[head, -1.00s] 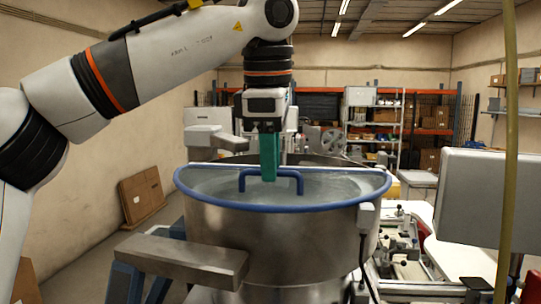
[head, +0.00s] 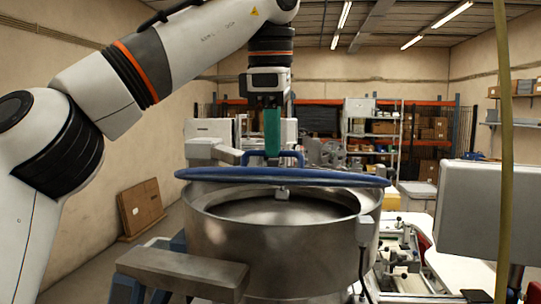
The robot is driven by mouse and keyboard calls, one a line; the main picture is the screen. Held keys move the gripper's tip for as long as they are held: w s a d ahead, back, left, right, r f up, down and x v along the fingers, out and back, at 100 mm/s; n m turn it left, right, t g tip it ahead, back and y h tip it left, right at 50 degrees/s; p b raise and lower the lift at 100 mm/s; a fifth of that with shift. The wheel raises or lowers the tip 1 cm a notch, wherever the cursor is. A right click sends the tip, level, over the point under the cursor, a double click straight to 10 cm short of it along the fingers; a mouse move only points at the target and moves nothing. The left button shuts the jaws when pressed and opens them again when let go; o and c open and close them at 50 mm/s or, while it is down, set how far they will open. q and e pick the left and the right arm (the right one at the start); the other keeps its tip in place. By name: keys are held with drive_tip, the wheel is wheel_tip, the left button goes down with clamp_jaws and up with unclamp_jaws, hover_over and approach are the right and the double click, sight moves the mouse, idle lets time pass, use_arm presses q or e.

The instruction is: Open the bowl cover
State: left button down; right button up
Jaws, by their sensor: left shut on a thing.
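The bowl (head: 290,252) is a large round steel vessel in the middle of the head view. Its cover (head: 330,179) has a blue rim and is seen nearly edge-on, its near edge raised above the bowl's rim. Dark space inside the bowl shows beneath it. My left gripper (head: 272,150) points down from above, its green fingers shut on the blue cover handle (head: 290,155). The fingertips are partly hidden behind the cover's rim. My right gripper is not in view.
A steel bracket arm (head: 182,268) juts out at the bowl's front left. A grey panel (head: 490,205) and a hanging yellowish cable (head: 503,150) stand at the right. A cardboard piece (head: 141,208) leans on the left wall. Shelves (head: 374,128) stand at the back.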

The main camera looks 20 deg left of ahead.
use_arm(q)
drive_tip(key=shift+w+a+r, duration=0.2)
drive_tip(key=shift+w+r, duration=0.75)
drive_tip(key=shift+r, duration=0.15)
drive_tip(key=c, duration=1.7)
unclamp_jaws()
drive_tip(key=shift+w+f, duration=0.1)
drive_tip(key=shift+w, duration=0.05)
drive_tip(key=shift+o, duration=1)
drive_tip(key=shift+w+a+f, duration=0.15)
drive_tip(key=shift+w+f, duration=0.05)
drive_tip(key=shift+w, duration=0.45)
drive_tip(key=shift+s+r, duration=0.2)
drive_tip(key=shift+s, duration=0.2)
drive_tip(key=shift+w+f, duration=0.1)
drive_tip(key=shift+w, duration=0.05)
drive_tip(key=shift+f, duration=0.1)
